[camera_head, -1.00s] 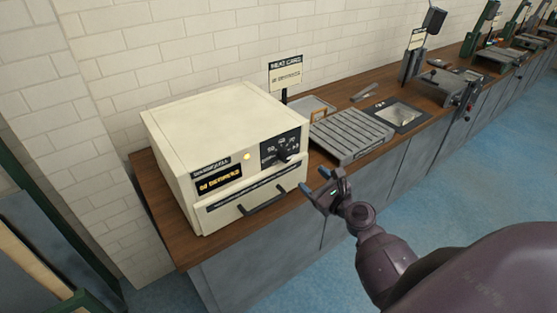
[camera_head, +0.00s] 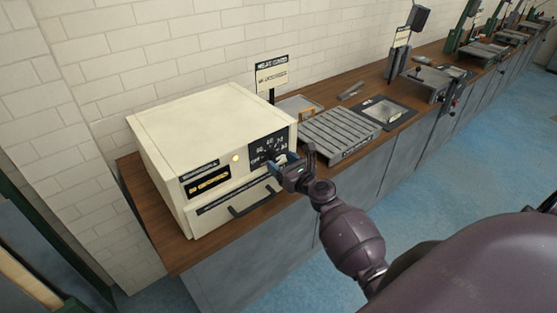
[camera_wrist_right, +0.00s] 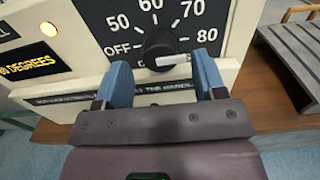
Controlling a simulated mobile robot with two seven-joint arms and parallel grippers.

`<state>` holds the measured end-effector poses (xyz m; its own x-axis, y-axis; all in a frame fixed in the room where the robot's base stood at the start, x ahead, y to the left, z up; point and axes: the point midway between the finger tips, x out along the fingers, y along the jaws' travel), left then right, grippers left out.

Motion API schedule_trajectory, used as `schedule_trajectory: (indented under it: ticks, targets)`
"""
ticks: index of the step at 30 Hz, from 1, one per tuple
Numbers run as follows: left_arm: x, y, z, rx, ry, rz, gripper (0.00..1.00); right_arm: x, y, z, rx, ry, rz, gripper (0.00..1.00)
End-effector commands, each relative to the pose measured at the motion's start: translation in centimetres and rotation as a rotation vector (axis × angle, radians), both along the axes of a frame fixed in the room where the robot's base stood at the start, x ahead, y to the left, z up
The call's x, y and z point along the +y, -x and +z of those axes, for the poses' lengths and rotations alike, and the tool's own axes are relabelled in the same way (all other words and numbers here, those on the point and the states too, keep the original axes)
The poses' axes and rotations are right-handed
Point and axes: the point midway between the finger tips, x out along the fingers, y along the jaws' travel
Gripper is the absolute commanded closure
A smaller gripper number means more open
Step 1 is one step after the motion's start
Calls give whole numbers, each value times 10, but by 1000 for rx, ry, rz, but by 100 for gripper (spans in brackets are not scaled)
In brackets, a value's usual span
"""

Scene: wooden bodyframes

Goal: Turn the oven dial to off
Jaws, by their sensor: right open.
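The cream oven (camera_head: 190,135) stands on the wooden counter with its black dial panel (camera_head: 256,147) on the front right. In the right wrist view the round black dial (camera_wrist_right: 159,43) has a white pointer (camera_wrist_right: 173,59) aimed right, toward 80 or just below it. The OFF mark (camera_wrist_right: 117,49) is on the dial's left. My right gripper (camera_head: 292,162) is in front of the panel and partly hides the dial in the head view. Its blue fingers (camera_wrist_right: 163,76) are open, one at each side just below the dial; contact cannot be told. My left gripper is not in view.
A dark handle (camera_head: 254,201) sticks out from the oven's lower front. A ribbed grey tray (camera_head: 340,134) lies right of the oven, with a sign (camera_head: 272,76) behind. A lit yellow lamp (camera_wrist_right: 48,29) is left of the dial. Floor in front is free.

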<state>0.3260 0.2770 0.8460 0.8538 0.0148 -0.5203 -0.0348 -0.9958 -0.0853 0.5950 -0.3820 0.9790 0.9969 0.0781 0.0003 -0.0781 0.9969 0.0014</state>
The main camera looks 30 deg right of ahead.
Motion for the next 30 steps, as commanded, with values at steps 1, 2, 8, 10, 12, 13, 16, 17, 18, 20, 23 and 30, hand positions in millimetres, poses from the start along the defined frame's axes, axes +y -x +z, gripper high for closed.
schedule_trajectory:
  ticks: [1, 2, 8, 10, 12, 13, 16, 17, 18, 20, 23, 30]
  targets:
    - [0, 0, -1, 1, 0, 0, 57, 0, -6, 0, 0, 0, 0, 36]
    - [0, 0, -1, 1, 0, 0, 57, 0, -9, 0, 0, 0, 0, 36]
    - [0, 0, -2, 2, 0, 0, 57, 1, -19, 0, 1, 1, 0, 36]
    - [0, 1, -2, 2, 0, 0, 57, 1, -20, 0, 1, 1, 0, 36]
    - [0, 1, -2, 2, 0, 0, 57, 1, -20, 0, 1, 1, 0, 36]
    - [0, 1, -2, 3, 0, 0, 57, 1, -20, 0, 1, 1, 0, 36]
    - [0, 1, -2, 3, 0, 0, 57, 1, -20, 0, 1, 1, 0, 36]
    - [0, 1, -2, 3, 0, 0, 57, 1, -20, 0, 1, 1, 0, 39]
    - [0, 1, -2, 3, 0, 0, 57, 1, -20, 0, 1, 1, 0, 45]
    - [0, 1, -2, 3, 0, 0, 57, 1, -19, 0, 1, 1, 0, 54]
    - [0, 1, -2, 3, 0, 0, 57, 1, -19, 0, 1, 1, 0, 70]
    - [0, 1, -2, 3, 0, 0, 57, 1, -19, 0, 1, 5, 0, 85]
